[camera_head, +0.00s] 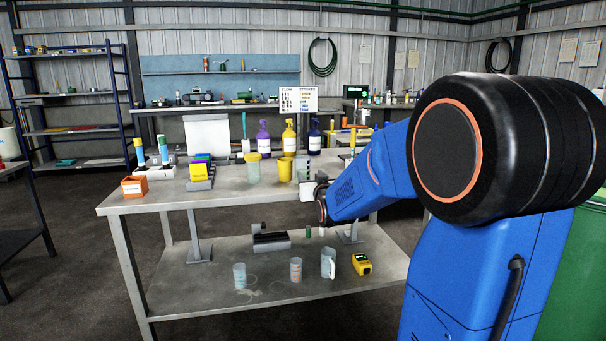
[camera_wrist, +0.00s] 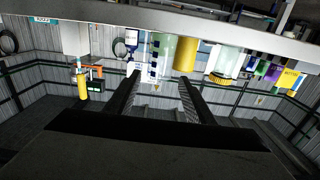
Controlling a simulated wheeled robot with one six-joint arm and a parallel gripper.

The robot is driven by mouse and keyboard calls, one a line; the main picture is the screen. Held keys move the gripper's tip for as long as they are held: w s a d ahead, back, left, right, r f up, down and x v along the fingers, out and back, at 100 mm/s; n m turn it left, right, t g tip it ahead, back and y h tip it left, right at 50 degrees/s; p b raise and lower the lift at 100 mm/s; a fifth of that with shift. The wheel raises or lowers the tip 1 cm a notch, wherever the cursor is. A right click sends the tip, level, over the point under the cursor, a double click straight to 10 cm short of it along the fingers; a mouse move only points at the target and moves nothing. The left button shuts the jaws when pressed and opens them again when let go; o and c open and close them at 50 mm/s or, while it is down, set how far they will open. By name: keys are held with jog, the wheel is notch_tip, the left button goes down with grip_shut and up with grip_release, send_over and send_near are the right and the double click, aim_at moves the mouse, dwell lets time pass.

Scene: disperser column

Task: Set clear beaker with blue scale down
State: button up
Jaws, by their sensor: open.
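A clear beaker with a bluish scale (camera_head: 239,275) stands upright on the lower shelf of the steel table, at its front left. A similar clear beaker with reddish marks (camera_head: 296,269) stands to its right. My gripper is open, with its two dark fingers (camera_wrist: 160,80) apart and nothing visible between them in the wrist view. In the head view my wrist is at the table's right front edge, above the lower shelf and well apart from the beakers. The fingers are not clear there.
A clear jug (camera_head: 328,264) and a yellow device (camera_head: 361,264) stand on the lower shelf at right. The tabletop (camera_head: 150,204) holds an orange box (camera_head: 134,187), a yellow cup (camera_head: 285,170) and a lidded clear jar (camera_head: 253,170). Its front left is mostly bare.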

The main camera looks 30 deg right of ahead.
aim_at(304, 166)
jog(key=x, duration=0.5)
jog(key=shift+w, duration=0.15)
jog(key=shift+r+x, duration=0.15)
jog(key=shift+x, duration=1.2)
jog(key=shift+r+x, duration=0.1)
jog(key=shift+x, duration=1.25)
jog(key=shift+c, duration=0.7)
jog(key=c, duration=0.8)
